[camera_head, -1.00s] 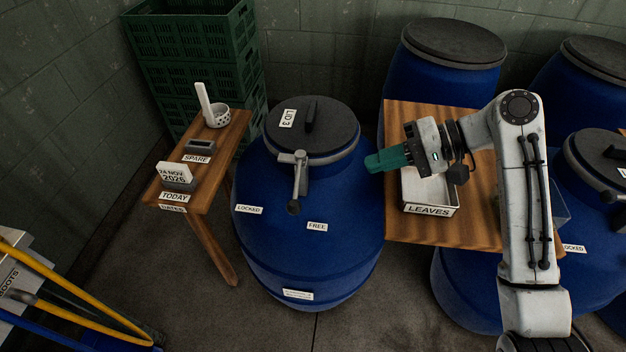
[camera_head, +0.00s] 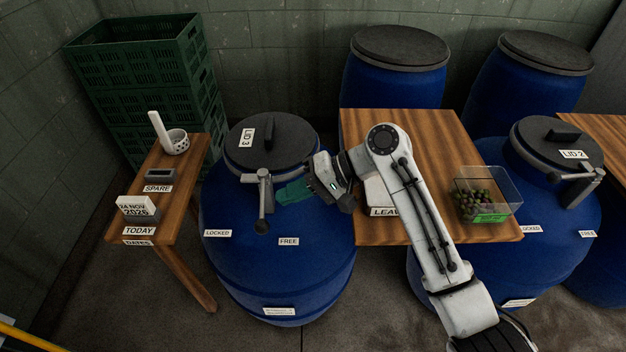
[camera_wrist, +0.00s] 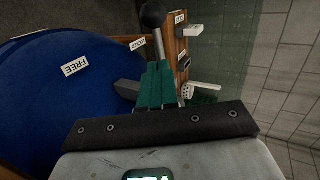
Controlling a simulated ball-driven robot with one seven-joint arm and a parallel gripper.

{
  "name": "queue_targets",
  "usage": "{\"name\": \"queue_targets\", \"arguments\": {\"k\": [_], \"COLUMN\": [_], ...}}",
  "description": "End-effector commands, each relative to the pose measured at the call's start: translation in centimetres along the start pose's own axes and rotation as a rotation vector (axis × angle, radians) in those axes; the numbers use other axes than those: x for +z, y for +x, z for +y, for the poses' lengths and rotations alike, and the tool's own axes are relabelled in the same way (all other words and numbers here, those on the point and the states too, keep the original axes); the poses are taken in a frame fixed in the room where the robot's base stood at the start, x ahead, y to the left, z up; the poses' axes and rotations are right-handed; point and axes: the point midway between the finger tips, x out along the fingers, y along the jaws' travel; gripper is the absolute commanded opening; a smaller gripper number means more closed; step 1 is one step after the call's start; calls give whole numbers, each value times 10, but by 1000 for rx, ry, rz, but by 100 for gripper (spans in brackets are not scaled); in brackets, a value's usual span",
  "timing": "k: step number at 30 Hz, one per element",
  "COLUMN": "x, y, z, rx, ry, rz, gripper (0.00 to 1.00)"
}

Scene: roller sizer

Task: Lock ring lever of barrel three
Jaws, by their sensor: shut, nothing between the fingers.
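Barrel three (camera_head: 280,265) is the blue barrel at left, with a dark lid (camera_head: 285,135) marked LID 3. Its grey ring lever (camera_head: 262,200) hangs from the ring at the front, its dark ball knob between the LOCKED label (camera_head: 217,233) and the FREE label (camera_head: 288,241). My gripper (camera_head: 282,194), with green fingers, is shut and empty just right of the lever. In the wrist view the fingers (camera_wrist: 155,85) overlap the lever's lower part, and the ball knob (camera_wrist: 153,15) shows beyond them. I cannot tell whether they touch.
A wooden table (camera_head: 440,140) at right bears a LEAVES box (camera_head: 383,190), partly behind my arm, and a clear box of green fruit (camera_head: 487,195). A narrow wooden stand (camera_head: 185,205) is at left. Green crates (camera_head: 145,70) and more barrels (camera_head: 400,60) stand behind.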

Motion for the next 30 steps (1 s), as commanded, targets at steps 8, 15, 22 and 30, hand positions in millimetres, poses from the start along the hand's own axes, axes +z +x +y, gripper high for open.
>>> {"name": "queue_targets", "arguments": {"k": [8, 15, 22, 30], "x": [0, 0, 0, 2], "y": [28, 30, 30, 38], "z": [0, 0, 0, -9], "rx": [0, 0, 0, -2], "ry": [0, 0, 2, 36], "rz": [0, 0, 3, 62], "gripper": [0, 0, 0, 0]}}
